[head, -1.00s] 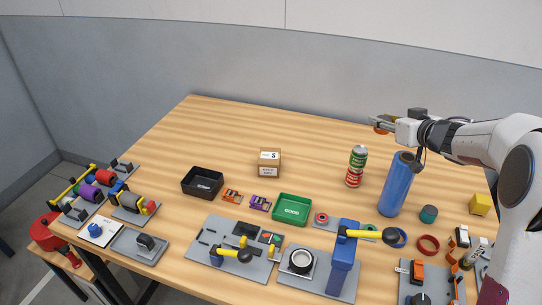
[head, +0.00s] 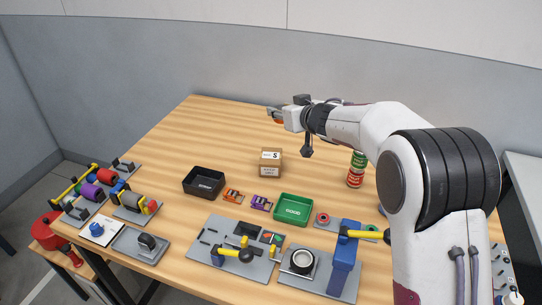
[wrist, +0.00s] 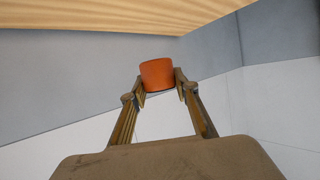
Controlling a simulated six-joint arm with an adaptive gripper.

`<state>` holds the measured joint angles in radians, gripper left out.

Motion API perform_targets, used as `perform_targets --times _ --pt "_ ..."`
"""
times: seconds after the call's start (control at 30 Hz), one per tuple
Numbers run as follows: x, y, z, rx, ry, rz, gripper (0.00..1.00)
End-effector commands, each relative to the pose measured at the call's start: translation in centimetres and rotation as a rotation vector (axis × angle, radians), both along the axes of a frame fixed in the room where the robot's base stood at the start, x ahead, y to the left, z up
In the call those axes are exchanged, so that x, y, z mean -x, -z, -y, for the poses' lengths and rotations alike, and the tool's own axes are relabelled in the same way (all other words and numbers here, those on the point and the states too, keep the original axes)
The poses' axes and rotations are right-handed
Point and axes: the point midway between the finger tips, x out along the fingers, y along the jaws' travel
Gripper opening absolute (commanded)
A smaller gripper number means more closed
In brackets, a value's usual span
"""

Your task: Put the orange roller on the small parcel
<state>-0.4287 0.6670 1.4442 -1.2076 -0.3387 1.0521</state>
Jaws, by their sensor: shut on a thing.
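My gripper (head: 277,115) is shut on the orange roller (wrist: 157,74), which sits between the two fingertips in the wrist view. In the head view only a small bit of orange (head: 279,121) shows at the fingertips. The small parcel (head: 270,163) is a brown box with a white label marked S, standing upright on the table. My gripper is in the air above and behind the parcel in the head view, clearly apart from it.
A black tray (head: 203,182), a green tray (head: 293,210) and small orange and purple pieces stand in front of the parcel. A green and red can (head: 356,168) stands to its right, partly behind my arm. The table left of the parcel is clear.

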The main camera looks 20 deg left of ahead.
Motion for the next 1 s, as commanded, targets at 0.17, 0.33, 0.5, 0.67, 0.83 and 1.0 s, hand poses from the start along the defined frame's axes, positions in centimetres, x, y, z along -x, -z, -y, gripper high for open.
perform_targets --times 0.17,0.33,0.5,0.67,0.83,1.0 --pt "1.4 0.0 -3.3 -0.001 -0.019 0.000 0.05" --pt "1.6 1.3 -3.7 -0.001 -0.020 -0.004 0.05" --pt "1.5 2.5 -3.7 0.000 -0.020 -0.001 0.05" --pt "1.6 4.2 -3.7 0.000 -0.021 -0.003 0.05" --pt "1.5 4.9 -3.7 0.000 -0.021 0.000 0.05" --pt "1.5 5.0 -3.6 -0.001 -0.021 0.001 0.05"
